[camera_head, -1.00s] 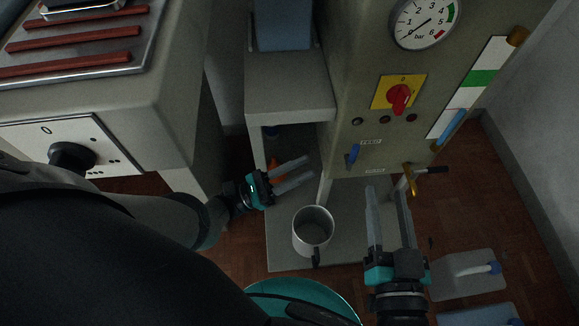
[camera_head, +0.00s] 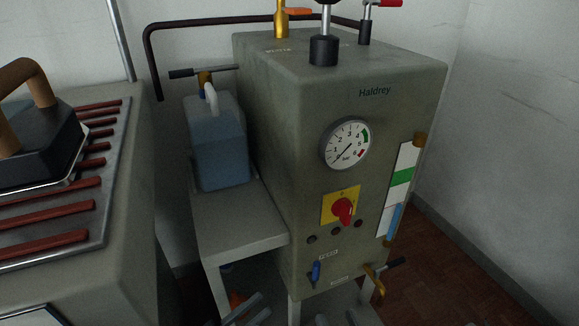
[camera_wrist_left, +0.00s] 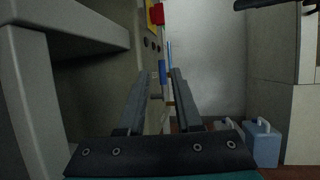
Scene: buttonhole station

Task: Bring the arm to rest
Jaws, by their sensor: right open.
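My left gripper (camera_head: 249,309) shows only by its fingertips at the bottom edge of the head view, in front of the opening under the grey side shelf (camera_head: 240,222). In the left wrist view its two fingers (camera_wrist_left: 163,88) stand apart with nothing between them, so it is open and empty. My right gripper (camera_head: 337,318) shows only by its fingertips at the bottom edge, below the boiler cabinet (camera_head: 300,150). It is open and nothing shows between its tips. The rest of both arms is out of the head view.
A blue canister (camera_head: 220,155) stands on the shelf. The cabinet front carries a gauge (camera_head: 346,144), a red switch (camera_head: 342,209), a blue lever (camera_head: 315,272) and a brass tap (camera_head: 376,285). An iron (camera_head: 38,135) rests at left. Floor shows at right (camera_head: 450,285).

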